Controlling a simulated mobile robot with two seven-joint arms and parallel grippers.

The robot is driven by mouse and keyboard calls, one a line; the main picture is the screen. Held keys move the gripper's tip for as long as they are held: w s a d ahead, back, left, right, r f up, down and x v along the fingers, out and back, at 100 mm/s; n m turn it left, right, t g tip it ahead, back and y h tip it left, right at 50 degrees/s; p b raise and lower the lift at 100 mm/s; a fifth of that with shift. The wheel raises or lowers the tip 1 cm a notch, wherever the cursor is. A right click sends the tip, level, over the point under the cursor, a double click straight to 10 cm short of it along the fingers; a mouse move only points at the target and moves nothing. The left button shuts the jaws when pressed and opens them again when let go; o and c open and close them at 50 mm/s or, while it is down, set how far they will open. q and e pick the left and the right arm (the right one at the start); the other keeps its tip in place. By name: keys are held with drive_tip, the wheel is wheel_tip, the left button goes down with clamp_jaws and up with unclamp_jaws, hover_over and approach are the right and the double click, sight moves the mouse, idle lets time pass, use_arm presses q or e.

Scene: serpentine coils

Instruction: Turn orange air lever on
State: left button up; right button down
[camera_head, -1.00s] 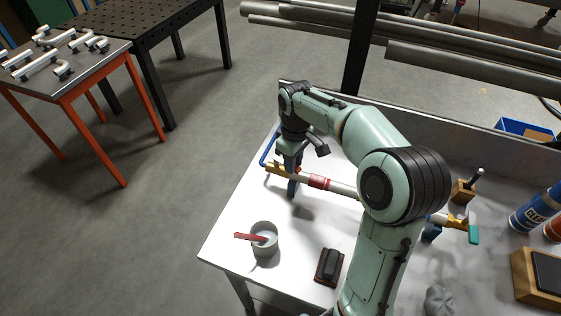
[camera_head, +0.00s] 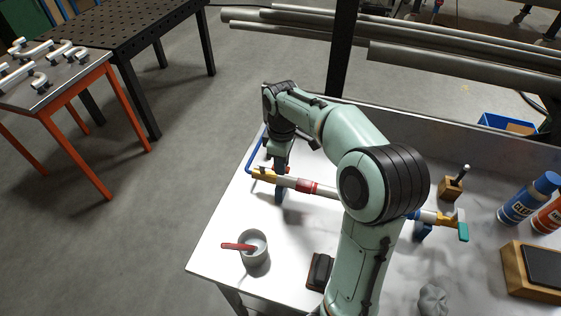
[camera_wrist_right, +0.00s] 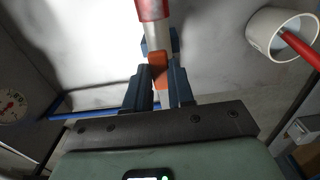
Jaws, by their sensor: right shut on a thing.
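The orange lever (camera_wrist_right: 159,70) shows in the right wrist view between the two blue-grey fingers of my right gripper (camera_wrist_right: 160,88), which is shut on it. Behind it a white pipe with a red band (camera_wrist_right: 152,8) runs away. In the head view my right gripper (camera_head: 281,172) is at the left part of the pipe (camera_head: 325,191), near a yellow fitting (camera_head: 263,174). There the wrist and fingers mostly hide the lever. At the pipe's right end is a fitting with a teal handle (camera_head: 463,232). My left gripper is not in view.
A grey cup (camera_head: 256,258) with a red stick stands in front of the pipe. A dark brush-like block (camera_head: 319,270), wooden blocks and blue and orange bottles (camera_head: 522,203) are farther right. A blue tube (camera_head: 254,150) runs behind the gripper. A gauge (camera_wrist_right: 10,105) shows at left.

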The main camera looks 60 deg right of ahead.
drive_tip(key=c, duration=1)
unclamp_jaws()
drive_tip(key=shift+o, duration=0.2)
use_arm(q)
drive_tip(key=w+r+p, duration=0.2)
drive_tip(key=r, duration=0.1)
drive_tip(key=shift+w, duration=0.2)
use_arm(e)
wheel_tip(320, 180, up, 14)
drive_tip(key=shift+f, duration=0.25)
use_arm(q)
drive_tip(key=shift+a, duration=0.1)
use_arm(e)
drive_tip(key=shift+f, duration=0.1)
